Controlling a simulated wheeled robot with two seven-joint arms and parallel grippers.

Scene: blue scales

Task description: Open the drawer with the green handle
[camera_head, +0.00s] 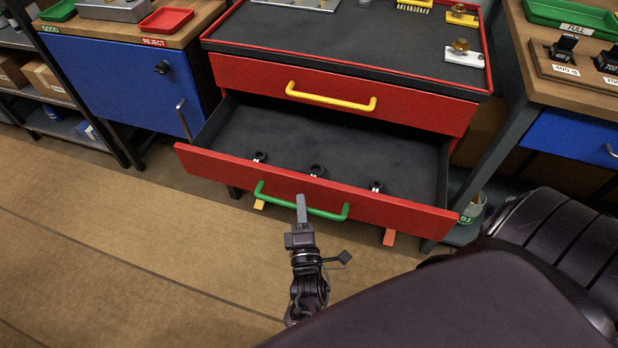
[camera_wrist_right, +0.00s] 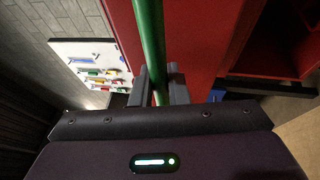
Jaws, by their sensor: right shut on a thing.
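The red drawer (camera_head: 380,199) with the green handle (camera_head: 328,214) stands pulled out of its cabinet, below a shut drawer. Its dark inside shows, with several small black ring-like items along the front. My right gripper (camera_head: 301,204) is at the middle of the green handle. In the right wrist view the green handle (camera_wrist_right: 148,45) runs between the fingers of the right gripper (camera_wrist_right: 158,85), which are shut on it. My left gripper is not in view.
The upper red drawer with the yellow handle (camera_head: 331,97) is shut. A blue cabinet (camera_head: 118,82) stands left, and a wooden bench (camera_head: 545,72) with a blue drawer stands right. Open wooden floor (camera_head: 130,225) lies in front and to the left.

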